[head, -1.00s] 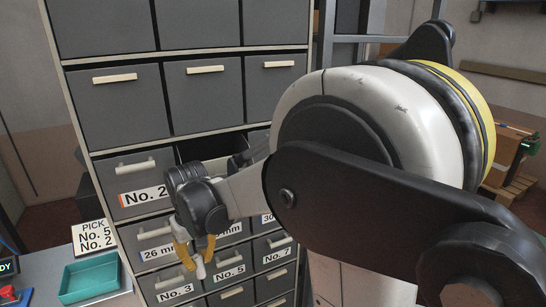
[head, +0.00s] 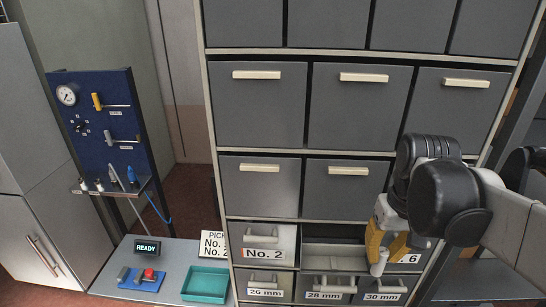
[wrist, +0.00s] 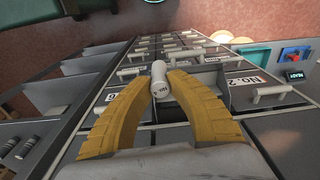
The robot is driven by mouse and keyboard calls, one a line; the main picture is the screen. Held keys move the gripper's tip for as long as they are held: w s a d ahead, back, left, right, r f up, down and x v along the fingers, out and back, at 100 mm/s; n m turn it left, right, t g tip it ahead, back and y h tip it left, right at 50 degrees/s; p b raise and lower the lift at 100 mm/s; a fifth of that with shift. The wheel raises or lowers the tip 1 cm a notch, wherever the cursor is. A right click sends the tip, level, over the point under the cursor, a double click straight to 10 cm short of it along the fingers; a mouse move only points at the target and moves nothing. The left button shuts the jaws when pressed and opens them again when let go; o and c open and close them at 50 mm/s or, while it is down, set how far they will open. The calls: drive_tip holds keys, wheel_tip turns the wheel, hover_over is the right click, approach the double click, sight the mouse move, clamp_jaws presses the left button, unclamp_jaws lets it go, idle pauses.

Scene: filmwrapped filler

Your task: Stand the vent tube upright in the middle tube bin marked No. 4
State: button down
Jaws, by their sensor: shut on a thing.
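My gripper (head: 378,250) has yellow fingers shut on the white vent tube (head: 378,267), which hangs below the fingertips in the head view. In the wrist view the tube (wrist: 159,82) sits between the two fingertips (wrist: 163,74), with small print on its side. The middle bin (head: 330,257) lies between the bin marked No. 2 (head: 268,236) and the one whose label ends in 6 (head: 411,258). It shows a dark opening above its front. Its own number is not readable. The tube is in front of that bin row, towards the right; its depth against the bin is unclear.
Small bins marked 26 mm (head: 265,281), 28 mm (head: 328,284) and 30 mm (head: 384,286) sit below. Closed grey drawers (head: 346,106) fill the cabinet above. A teal tray (head: 206,284) and a panel reading READY (head: 147,247) are at the left.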

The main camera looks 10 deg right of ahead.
drive_tip(key=shift+w+f, duration=0.25)
drive_tip(key=shift+w, duration=0.2)
drive_tip(key=shift+w+d+f, duration=0.15)
drive_tip(key=shift+w+f, duration=1.45)
drive_tip(key=shift+f, duration=0.05)
drive_tip(key=shift+w+d+f, duration=0.15)
drive_tip(key=shift+w+f, duration=1.5)
drive_tip(key=shift+f, duration=0.05)
drive_tip(key=shift+w+d+f, duration=0.15)
drive_tip(key=shift+w+f, duration=1.45)
drive_tip(key=shift+f, duration=0.05)
drive_tip(key=shift+f, duration=0.2)
drive_tip(key=c, duration=1.4)
unclamp_jaws()
drive_tip(key=shift+o, duration=0.2)
drive_tip(key=shift+r, duration=0.1)
